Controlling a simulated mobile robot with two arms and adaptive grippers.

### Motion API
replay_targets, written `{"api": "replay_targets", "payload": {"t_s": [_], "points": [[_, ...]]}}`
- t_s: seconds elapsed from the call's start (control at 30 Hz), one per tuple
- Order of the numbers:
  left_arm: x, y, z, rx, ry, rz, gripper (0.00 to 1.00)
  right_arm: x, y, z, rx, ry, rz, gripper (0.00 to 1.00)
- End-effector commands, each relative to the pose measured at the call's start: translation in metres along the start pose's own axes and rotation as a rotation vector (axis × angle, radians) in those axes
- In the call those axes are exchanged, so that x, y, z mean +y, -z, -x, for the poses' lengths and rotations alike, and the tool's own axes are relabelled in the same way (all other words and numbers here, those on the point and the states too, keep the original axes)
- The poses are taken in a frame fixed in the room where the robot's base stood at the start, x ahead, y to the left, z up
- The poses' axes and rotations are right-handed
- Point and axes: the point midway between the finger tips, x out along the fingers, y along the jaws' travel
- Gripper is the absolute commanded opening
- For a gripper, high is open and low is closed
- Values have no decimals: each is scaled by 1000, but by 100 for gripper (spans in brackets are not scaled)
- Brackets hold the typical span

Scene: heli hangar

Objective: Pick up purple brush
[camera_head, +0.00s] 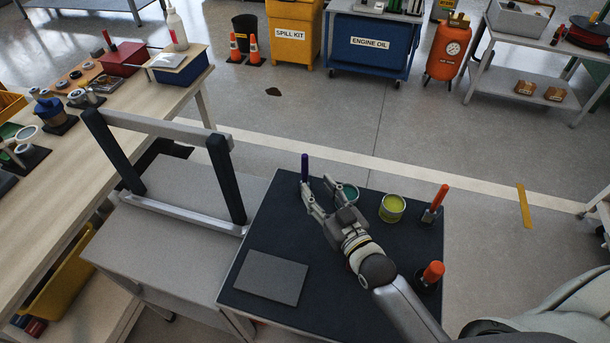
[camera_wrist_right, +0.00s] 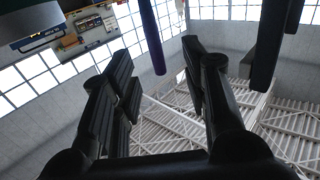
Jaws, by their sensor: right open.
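The purple brush (camera_head: 305,168) stands with its handle up at the far left part of the dark-topped table; its lower end is not clear. My right gripper (camera_head: 315,187) is open, with its fingers close to the brush at the table's far side. In the right wrist view, the purple handle (camera_wrist_right: 152,38) shows between and beyond the two open fingers (camera_wrist_right: 160,80). I cannot tell whether a finger touches it. Nothing is held. My left gripper is not in view.
The dark table (camera_head: 335,275) also holds a teal tin (camera_head: 349,191), a yellow-green tin (camera_head: 392,208), two orange-handled items (camera_head: 438,200) (camera_head: 432,273) and a flat grey plate (camera_head: 271,277). A metal frame (camera_head: 238,190) with dark posts stands to the left.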

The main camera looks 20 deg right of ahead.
Motion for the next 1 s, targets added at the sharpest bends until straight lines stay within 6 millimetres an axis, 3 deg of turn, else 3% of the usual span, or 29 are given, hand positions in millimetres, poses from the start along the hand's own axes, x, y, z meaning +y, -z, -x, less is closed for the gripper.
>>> {"api": "replay_targets", "payload": {"t_s": [0.1, 0.43, 0.7, 1.0], "points": [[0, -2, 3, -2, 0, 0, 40, 0, 2, -18, 2, 0, 0, 42], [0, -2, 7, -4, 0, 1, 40, 2, 3, -41, 1, 0, 1, 42], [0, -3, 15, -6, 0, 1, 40, 7, 7, -75, 1, 0, 1, 42], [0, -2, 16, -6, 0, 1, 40, 7, 5, -86, 0, 0, 0, 42]]}}
